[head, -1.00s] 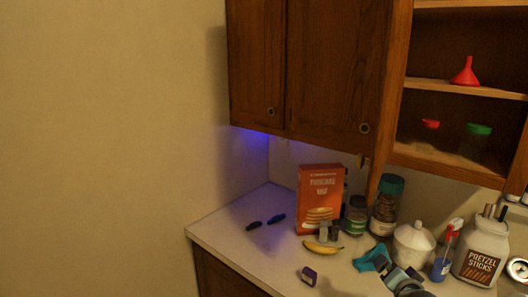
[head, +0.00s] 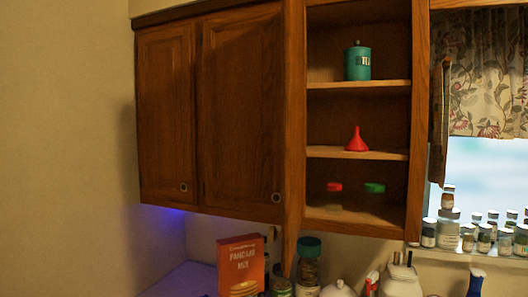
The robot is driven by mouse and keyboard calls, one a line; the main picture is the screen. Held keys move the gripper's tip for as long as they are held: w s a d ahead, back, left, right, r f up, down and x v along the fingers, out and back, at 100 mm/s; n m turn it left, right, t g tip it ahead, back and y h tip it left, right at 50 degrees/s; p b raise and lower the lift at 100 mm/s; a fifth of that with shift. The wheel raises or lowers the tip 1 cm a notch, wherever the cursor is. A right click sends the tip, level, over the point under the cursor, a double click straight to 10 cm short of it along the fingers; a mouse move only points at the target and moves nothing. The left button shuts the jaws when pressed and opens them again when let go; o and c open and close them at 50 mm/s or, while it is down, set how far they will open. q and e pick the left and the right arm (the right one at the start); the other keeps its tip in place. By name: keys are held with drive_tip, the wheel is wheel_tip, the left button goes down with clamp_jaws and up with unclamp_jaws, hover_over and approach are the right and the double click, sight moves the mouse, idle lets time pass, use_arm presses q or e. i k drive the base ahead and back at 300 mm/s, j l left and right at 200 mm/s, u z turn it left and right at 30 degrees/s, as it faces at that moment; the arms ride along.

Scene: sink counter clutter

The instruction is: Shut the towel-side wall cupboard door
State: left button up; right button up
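The wooden wall cupboard has two closed doors on its left, a narrow one (head: 166,115) and a wider one (head: 241,110), each with a round knob low down. To their right is an open shelved compartment (head: 357,183). A wooden door (head: 292,150) stands swung out at the compartment's left side, seen nearly edge-on. Its lower end reaches below the cupboard's bottom edge. No towel shows, so I cannot confirm which door is the towel-side one. Neither of my grippers is in view.
The shelves hold a teal canister (head: 357,62), a red funnel (head: 357,140) and lidded jars. Below, the counter holds a pancake mix box (head: 241,265), a green-lidded jar (head: 308,268) and other clutter. A curtained window (head: 488,170) with sill bottles is at right.

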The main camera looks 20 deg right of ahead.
sight(292, 41)
drive_tip(key=i+j+z, duration=0.15)
drive_tip(key=j+z, duration=0.25)
drive_tip(key=i+j+z, duration=0.1)
drive_tip(key=j+z, duration=0.75)
